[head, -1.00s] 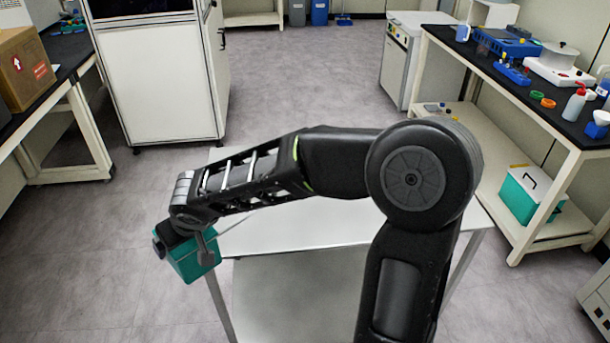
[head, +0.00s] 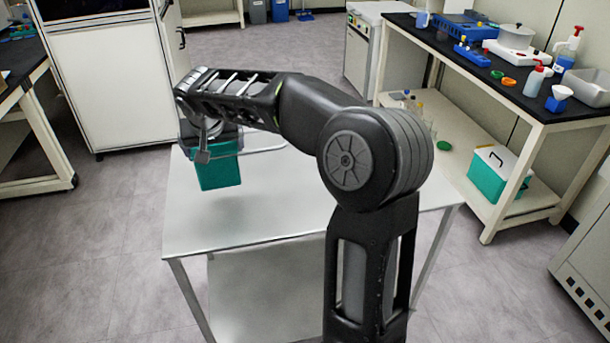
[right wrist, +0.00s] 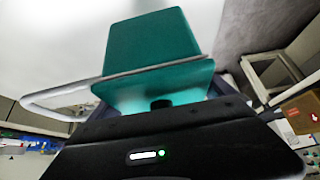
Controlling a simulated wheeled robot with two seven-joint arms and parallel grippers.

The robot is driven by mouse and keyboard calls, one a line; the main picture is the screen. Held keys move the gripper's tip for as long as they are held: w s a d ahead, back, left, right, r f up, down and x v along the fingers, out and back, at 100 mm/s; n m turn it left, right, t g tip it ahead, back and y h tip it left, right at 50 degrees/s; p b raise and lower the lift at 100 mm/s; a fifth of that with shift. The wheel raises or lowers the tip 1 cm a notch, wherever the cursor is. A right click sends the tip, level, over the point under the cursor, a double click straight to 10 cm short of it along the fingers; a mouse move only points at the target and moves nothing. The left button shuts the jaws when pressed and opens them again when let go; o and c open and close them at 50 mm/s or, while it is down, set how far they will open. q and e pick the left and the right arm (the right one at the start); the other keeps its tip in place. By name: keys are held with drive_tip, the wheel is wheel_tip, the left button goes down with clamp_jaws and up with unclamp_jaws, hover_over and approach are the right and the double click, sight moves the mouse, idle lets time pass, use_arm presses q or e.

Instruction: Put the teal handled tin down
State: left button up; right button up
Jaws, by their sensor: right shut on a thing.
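The teal tin (head: 218,172) hangs under my right gripper (head: 203,152) over the rear left part of the white table (head: 255,215). Its top is covered by the gripper. In the right wrist view the tin (right wrist: 152,42) fills the middle, with a pale surface beyond its base. My right gripper is shut on the tin at its top. A thin grey loop sticks out beside the tin. I cannot tell whether the base touches the table. My left gripper is not in view.
The visible tabletop around the tin is clear. A bench (head: 545,108) with labware stands at the right, with another teal box (head: 488,178) on its lower shelf. A white cabinet (head: 115,85) stands behind at the left.

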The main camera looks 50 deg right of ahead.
drive_tip(key=shift+s+d+r, duration=0.1)
drive_tip(key=shift+d+r, duration=0.2)
drive_tip(key=shift+d, duration=0.4)
drive_tip(key=shift+f, duration=3.15)
drive_tip(key=shift+f, duration=1.85)
